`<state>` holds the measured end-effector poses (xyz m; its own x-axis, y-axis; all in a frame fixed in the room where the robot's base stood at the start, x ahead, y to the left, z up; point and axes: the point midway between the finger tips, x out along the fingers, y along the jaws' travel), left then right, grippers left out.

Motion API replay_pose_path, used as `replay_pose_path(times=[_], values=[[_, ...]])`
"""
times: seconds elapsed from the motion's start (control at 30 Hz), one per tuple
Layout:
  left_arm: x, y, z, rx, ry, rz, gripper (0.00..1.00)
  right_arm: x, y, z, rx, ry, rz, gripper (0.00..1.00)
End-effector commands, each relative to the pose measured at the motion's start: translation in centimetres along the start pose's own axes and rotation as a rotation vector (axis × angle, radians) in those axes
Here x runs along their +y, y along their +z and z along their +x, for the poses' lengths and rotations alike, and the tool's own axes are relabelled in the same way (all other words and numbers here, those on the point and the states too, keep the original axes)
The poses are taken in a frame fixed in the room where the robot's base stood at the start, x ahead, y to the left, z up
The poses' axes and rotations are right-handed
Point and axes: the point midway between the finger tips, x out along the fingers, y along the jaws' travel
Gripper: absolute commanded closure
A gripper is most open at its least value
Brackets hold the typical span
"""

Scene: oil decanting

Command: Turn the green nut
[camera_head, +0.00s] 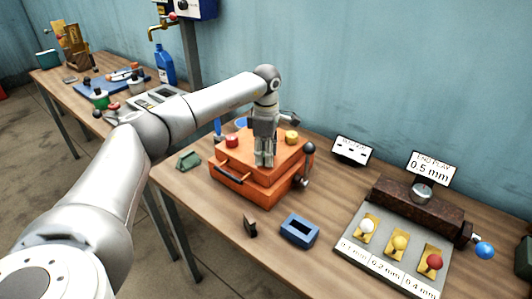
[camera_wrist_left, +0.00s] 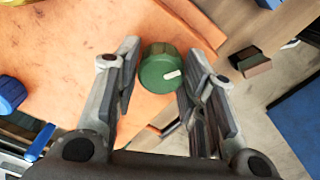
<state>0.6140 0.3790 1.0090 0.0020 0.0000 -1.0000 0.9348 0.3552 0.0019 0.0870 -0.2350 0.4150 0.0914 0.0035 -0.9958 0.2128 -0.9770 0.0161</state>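The green nut (camera_wrist_left: 160,68), a round cap with a white mark, shows in the left wrist view above the orange box top (camera_wrist_left: 95,50). My left gripper (camera_wrist_left: 164,60) has one finger on each side of it, very close to its edges. I cannot tell whether the fingers touch it. In the head view my left gripper (camera_head: 264,160) points down at the orange box (camera_head: 240,190) on the table, and the green nut is hidden there. My right gripper is not in view.
A red knob (camera_head: 232,141) and a yellow knob (camera_head: 292,137) stand on the box beside the gripper. A dark lever (camera_head: 308,150) rises at its right side. A blue block (camera_head: 299,231) lies in front. A grey panel (camera_head: 350,252) with coloured knobs stands right.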

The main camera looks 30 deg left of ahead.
Motion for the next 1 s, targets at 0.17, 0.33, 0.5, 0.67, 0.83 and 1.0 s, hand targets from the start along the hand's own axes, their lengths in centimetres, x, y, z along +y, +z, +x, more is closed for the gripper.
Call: replay_pose_path(times=[0.17,0.33,0.5,0.67,0.83,1.0], values=[[0.0,0.0,-0.1,0.000,0.001,-0.001,0.42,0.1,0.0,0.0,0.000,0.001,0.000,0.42],[0.0,0.0,0.0,0.000,-0.001,-0.001,0.42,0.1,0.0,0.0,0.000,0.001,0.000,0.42],[0.0,0.0,-0.4,0.000,0.000,-0.002,0.42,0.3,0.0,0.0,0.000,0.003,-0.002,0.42],[0.1,0.0,-2.8,-0.001,0.003,-0.001,0.42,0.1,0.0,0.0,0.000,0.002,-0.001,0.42],[0.1,0.0,-6.5,-0.001,0.004,-0.002,0.42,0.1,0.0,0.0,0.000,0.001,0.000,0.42],[0.1,0.1,-9.8,-0.002,0.003,-0.001,0.42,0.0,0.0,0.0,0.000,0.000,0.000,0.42]])
